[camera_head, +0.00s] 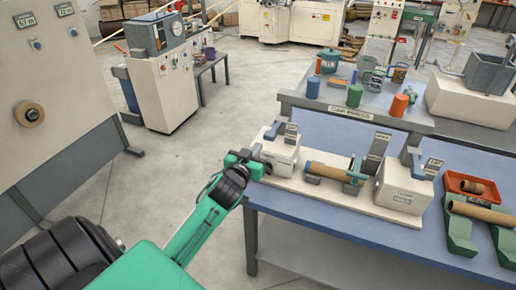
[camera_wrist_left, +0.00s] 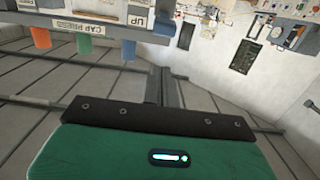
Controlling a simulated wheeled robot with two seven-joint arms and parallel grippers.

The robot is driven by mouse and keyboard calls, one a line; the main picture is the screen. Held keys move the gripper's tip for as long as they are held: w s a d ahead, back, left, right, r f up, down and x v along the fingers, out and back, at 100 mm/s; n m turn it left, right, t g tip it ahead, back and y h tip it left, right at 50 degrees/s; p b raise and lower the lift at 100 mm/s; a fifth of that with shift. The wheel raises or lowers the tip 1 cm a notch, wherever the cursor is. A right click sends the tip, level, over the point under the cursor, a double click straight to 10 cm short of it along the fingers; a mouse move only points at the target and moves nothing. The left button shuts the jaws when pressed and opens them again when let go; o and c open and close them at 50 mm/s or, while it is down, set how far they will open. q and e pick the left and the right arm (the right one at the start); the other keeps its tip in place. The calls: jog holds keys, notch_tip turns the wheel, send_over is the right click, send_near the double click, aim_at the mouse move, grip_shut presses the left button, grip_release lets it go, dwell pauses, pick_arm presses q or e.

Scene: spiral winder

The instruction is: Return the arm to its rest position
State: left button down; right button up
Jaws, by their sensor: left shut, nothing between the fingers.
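My left arm comes in from the lower left of the head view, green with a dark wrist. Its left gripper (camera_head: 262,160) is at the left end of the winder (camera_head: 283,157), near the blue table's left corner; whether it touches the winder I cannot tell. The gripper is shut and empty. A brown tube (camera_head: 334,173) lies across the winder's middle supports, apart from the gripper. In the left wrist view the green gripper body fills the bottom, with the shut fingers (camera_wrist_left: 168,88) beyond it. My right gripper is not in view.
The blue table (camera_head: 340,220) carries the winder, a red tray (camera_head: 455,184) and green cradles with a tube (camera_head: 485,213). A grey bench (camera_head: 400,122) with colored cylinders stands behind. A control cabinet (camera_head: 60,80) stands at the left. Open floor lies between cabinet and table.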

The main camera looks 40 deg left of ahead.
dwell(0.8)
pick_arm(q)
jog(key=s+d+f+m+g+h, duration=0.1)
jog(key=s+d+f+g, duration=0.55)
jog(key=s+f, duration=0.45)
jog(key=s+d+f+m+g+h, duration=0.1)
jog(key=s+d+f+g, duration=0.1)
jog(key=s+d, duration=0.35)
jog(key=s+d+f+m+g+h, duration=0.1)
jog(key=s+d+f+g, duration=0.15)
jog(key=s, duration=0.55)
jog(key=s+d+f+m+g+h, duration=0.1)
jog(key=s+d+f+m+g, duration=0.15)
jog(key=s, duration=0.45)
notch_tip(320, 180, down, 29)
jog(key=g, duration=0.1)
jog(key=s+a+f+g, duration=0.1)
jog(key=s+a+f, duration=0.2)
jog(key=s+f, duration=1.6)
jog(key=shift+a+f, duration=0.2)
jog(key=shift+f, duration=0.75)
